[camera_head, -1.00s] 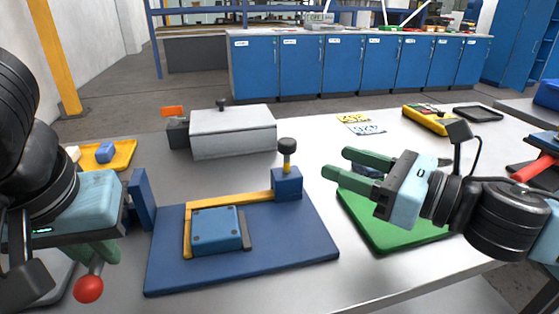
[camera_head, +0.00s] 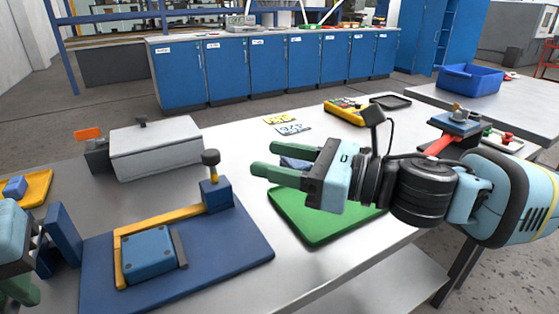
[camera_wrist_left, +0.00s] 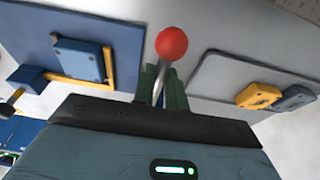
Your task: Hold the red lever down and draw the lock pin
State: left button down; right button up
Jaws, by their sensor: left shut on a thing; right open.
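The red lever's ball knob (camera_wrist_left: 172,43) shows in the left wrist view, its grey shaft between my left fingers. My left gripper (camera_wrist_left: 162,84) is shut on that lever just below the ball. In the head view only part of this gripper shows at the left edge, and the ball is out of frame. The lock pin (camera_head: 210,158), with a black knob and yellow band, stands upright in a blue block (camera_head: 216,194) at the end of a yellow bar (camera_head: 165,221). My right gripper (camera_head: 262,158) is open and empty, its fingers pointing at the pin from the right, apart from it.
A blue baseplate (camera_head: 215,268) carries a flat blue box (camera_head: 148,252). A green mat (camera_head: 312,226) lies under my right gripper. A grey box (camera_head: 157,147) stands behind the plate. A second bench at right holds a blue bin (camera_head: 470,78).

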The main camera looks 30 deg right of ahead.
pick_arm(q)
jog(key=shift+w+r+g+p, duration=0.2)
jog(key=shift+r+g+p, duration=0.15)
jog(key=shift+r+p, duration=0.5)
jog(key=shift+w+r+g+p, duration=0.15)
jog(key=shift+r+g+p, duration=0.2)
jog(key=shift+r+p, duration=0.4)
pick_arm(e)
jog(key=shift+s+r, duration=0.15)
jog(key=shift+r, duration=1.1)
jog(key=shift+s+r, duration=0.1)
jog(key=shift+r, duration=1.1)
pick_arm(q)
jog(key=shift+f, duration=0.15)
jog(key=c, duration=1.3)
grip_release()
jog(key=shift+s, duration=0.1)
notch_tip(320, 180, up, 7)
jog(key=p, duration=0.5)
pick_arm(e)
notch_tip(320, 180, up, 7)
jog(key=shift+s+n, duration=0.3)
jog(key=shift+s, duration=0.15)
jog(key=shift+f, duration=0.1)
